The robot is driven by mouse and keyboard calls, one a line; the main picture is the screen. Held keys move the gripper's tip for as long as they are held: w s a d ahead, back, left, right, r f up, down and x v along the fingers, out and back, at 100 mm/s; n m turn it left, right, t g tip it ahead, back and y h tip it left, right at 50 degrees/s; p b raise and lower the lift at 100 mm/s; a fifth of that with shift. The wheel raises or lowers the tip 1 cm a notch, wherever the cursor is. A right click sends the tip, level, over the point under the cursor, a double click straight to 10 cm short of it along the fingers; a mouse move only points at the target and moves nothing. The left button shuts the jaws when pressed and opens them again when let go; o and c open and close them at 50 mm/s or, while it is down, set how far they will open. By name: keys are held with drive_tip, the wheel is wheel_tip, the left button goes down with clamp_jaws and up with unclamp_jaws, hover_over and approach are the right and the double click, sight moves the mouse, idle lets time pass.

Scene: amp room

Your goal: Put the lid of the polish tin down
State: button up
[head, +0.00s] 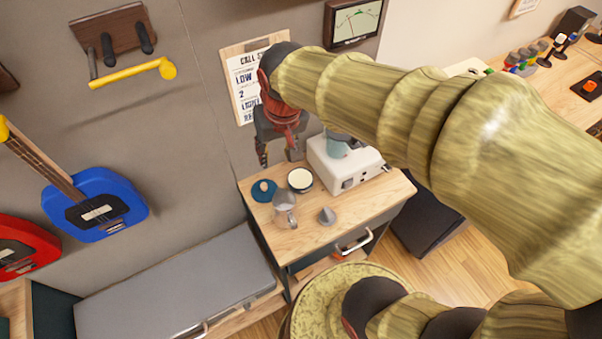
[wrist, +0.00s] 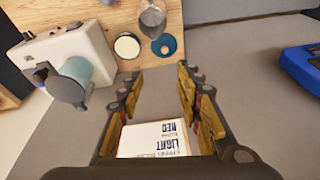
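The open tin (head: 300,180), dark-sided with a cream-coloured round face, stands on the small wooden-topped cabinet (head: 310,236). It also shows in the wrist view (wrist: 127,46). Left of it in the head view lies a flat dark-blue disc (head: 257,194) with a small pale round piece on it, apart from the tin. The disc also shows in the wrist view (wrist: 173,40). I cannot tell whether this disc is the polish tin's lid. My gripper (head: 278,152) is above the back of the cabinet near the wall. Its fingers are spread with nothing between them in the wrist view (wrist: 160,90).
A metal jug (head: 284,206) and a small grey cone (head: 327,215) stand in front of the tin. A white machine (head: 348,168) with a blue-grey cup is to the right. A clipboard (head: 240,85) hangs behind my gripper. A blue guitar (head: 125,195) hangs left.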

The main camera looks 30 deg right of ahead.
drive_tip(key=s+r+n+t, duration=0.1)
drive_tip(key=s+r, duration=0.3)
drive_tip(key=s, duration=0.7)
drive_tip(key=shift+s+d+n+t, duration=0.15)
drive_tip(key=shift+d+n+t, duration=0.2)
drive_tip(key=shift+t, duration=0.35)
drive_tip(key=shift+a, duration=0.15)
drive_tip(key=shift+c, duration=0.6)
